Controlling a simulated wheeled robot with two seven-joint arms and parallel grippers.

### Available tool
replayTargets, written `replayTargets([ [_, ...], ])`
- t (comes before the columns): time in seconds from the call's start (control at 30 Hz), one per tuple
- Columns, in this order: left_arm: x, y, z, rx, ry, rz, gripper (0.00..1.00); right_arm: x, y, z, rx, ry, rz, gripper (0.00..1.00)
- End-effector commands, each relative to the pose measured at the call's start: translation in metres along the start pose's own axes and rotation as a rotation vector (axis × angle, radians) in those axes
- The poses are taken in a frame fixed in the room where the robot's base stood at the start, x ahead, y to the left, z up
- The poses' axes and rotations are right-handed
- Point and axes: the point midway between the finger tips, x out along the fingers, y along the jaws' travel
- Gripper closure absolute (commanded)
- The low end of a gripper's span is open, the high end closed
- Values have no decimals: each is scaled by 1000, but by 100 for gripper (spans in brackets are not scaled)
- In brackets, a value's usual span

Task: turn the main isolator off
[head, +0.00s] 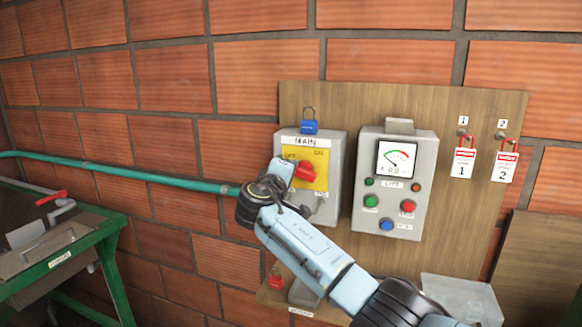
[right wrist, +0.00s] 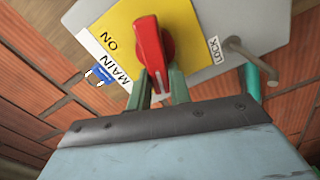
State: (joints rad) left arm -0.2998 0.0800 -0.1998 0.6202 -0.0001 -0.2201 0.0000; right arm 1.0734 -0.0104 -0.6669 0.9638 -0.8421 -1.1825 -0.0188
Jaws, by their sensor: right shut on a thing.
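The main isolator is a grey box (head: 334,170) labelled MAIN on a wooden board, with a yellow plate (head: 321,181). Its red rotary handle (head: 306,171) also shows in the right wrist view (right wrist: 152,45). In the right wrist view ON is printed on the yellow plate beside the handle; the handle's exact setting is hard to tell. My left gripper is out of view.
A grey LIFT panel (head: 413,165) with a gauge and buttons is close on the right. Tags 1 (head: 462,163) and 2 (head: 504,167) hang from red padlocks further right. A clear box (head: 465,298) stands below. A green bench (head: 105,245) and green pipe (head: 130,170) are at left.

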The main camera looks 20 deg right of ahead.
Motion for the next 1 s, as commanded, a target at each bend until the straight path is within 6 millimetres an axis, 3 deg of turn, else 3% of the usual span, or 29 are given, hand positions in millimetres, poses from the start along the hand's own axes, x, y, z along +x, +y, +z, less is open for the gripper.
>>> replayTargets([
  [0.4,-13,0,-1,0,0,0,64,-1,-6,0,-258,1,-1,100],
  [1.0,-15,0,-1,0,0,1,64,0,-9,1,-328,2,0,100],
])
